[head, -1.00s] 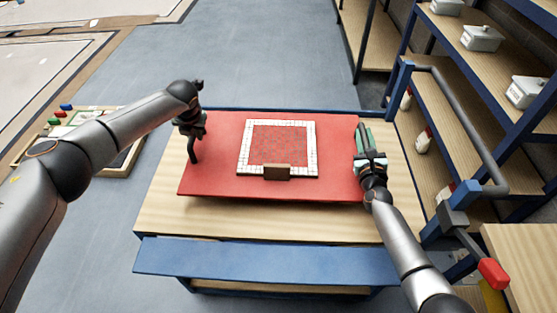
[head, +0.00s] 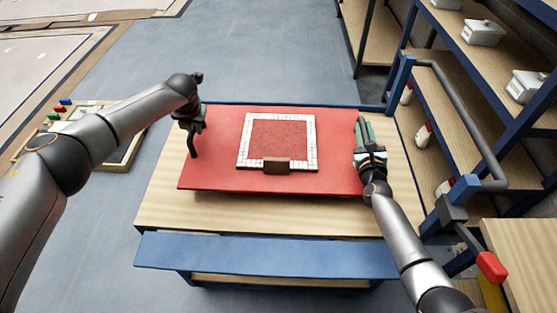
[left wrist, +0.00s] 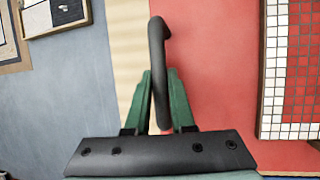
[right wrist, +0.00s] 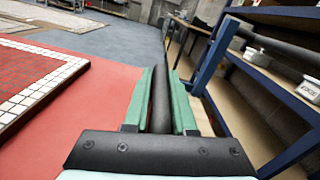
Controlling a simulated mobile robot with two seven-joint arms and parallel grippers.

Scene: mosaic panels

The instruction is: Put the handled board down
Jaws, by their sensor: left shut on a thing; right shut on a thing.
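The handled board (head: 215,165) is a flat red board, held level over the wooden table, with a dark shadow under its front edge. I cannot tell whether it touches the tabletop. My left gripper (head: 190,122) is shut on the black handle at the board's left end; the left wrist view shows this handle (left wrist: 158,40) between green fingers. My right gripper (head: 363,135) is shut on the right handle (right wrist: 160,95), seen between the fingers in the right wrist view. A mosaic panel (head: 277,137), red with a white tile border, lies on the board, with a brown block (head: 276,166) at its front edge.
The wooden table (head: 260,217) has bare top in front of the board and a blue front bar (head: 265,257). A blue-framed shelf (head: 455,95) with white containers stands close on the right. A framed panel (head: 125,150) lies at left. Grey floor is clear behind.

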